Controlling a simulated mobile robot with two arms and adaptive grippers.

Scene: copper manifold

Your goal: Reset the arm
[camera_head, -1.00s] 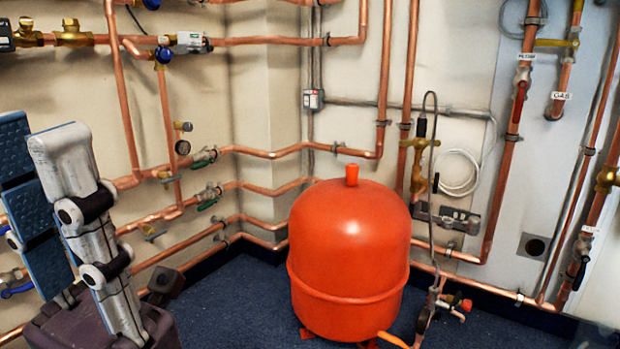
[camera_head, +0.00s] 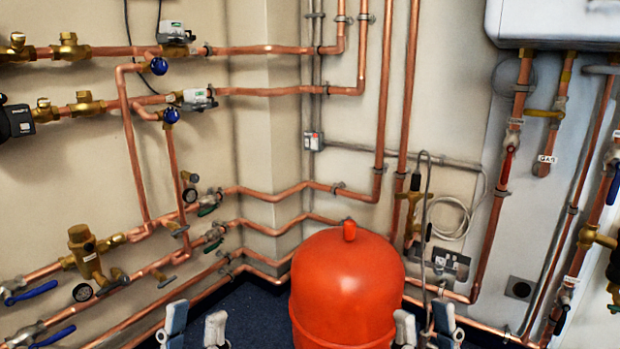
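My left gripper (camera_head: 195,327) shows only its fingertips at the bottom edge, left of the red tank (camera_head: 347,285). Its two grey fingertips stand apart with nothing visible between them. My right gripper (camera_head: 425,327) shows its fingertips at the bottom edge, by the tank's right side in the picture. They also stand apart, with only background visible between them. The arms and the lower parts of both grippers are out of view.
Copper pipes with brass valves (camera_head: 85,255) and blue handles line the left wall. More pipes and a red-handled valve (camera_head: 507,165) are on the right wall, below a white boiler (camera_head: 560,20). Dark blue floor (camera_head: 258,312) shows between the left gripper and the tank.

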